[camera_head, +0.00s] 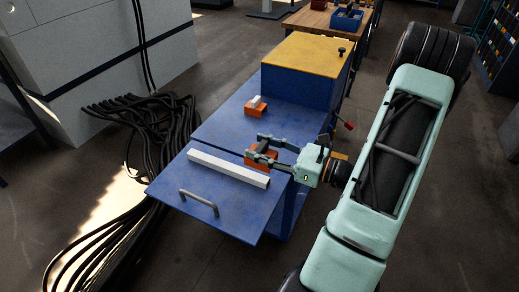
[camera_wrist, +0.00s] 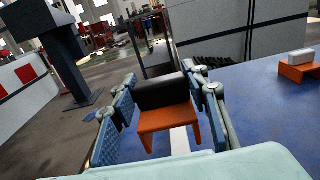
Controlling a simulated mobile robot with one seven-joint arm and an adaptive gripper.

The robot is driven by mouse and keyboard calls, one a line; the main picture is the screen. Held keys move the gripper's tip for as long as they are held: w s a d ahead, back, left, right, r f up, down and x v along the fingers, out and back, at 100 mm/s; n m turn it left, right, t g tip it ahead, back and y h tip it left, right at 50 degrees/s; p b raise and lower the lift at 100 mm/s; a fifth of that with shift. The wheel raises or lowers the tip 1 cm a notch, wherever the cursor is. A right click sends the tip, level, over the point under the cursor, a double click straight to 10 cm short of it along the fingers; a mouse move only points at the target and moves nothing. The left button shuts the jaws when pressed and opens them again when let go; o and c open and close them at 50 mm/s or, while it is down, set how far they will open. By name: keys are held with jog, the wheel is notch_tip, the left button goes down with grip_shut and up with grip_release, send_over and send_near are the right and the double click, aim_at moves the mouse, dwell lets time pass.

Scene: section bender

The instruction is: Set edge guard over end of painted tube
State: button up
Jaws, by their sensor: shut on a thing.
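The painted tube (camera_head: 228,168) is a long white square bar lying on the blue worktop, its right end near my gripper (camera_head: 256,148). In the wrist view my gripper (camera_wrist: 161,82) is shut on a dark rounded piece, which I take as the edge guard (camera_wrist: 160,92). An orange bracket (camera_wrist: 168,121) is directly beneath the dark piece; it also shows under the fingers in the head view (camera_head: 262,160). I cannot tell whether they are touching. A white strip, seemingly the tube (camera_wrist: 180,141), shows between the bracket's legs.
A second orange bracket (camera_head: 256,111) with a small white block on it sits farther back on the worktop (camera_head: 221,126). A yellow-topped blue housing (camera_head: 305,60) stands behind. A metal handle (camera_head: 198,202) is near the front edge. Black cables (camera_head: 150,130) lie on the left floor.

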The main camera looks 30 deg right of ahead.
jog(key=b, duration=0.5)
send_over(261, 178)
jog(key=shift+f, duration=2.95)
jog(key=shift+f+b, duration=1.05)
jog(key=shift+f, duration=0.6)
jog(key=shift+f, duration=0.25)
jog(key=o, duration=1.2)
jog(key=v, duration=1.2)
jog(key=shift+d, duration=0.1)
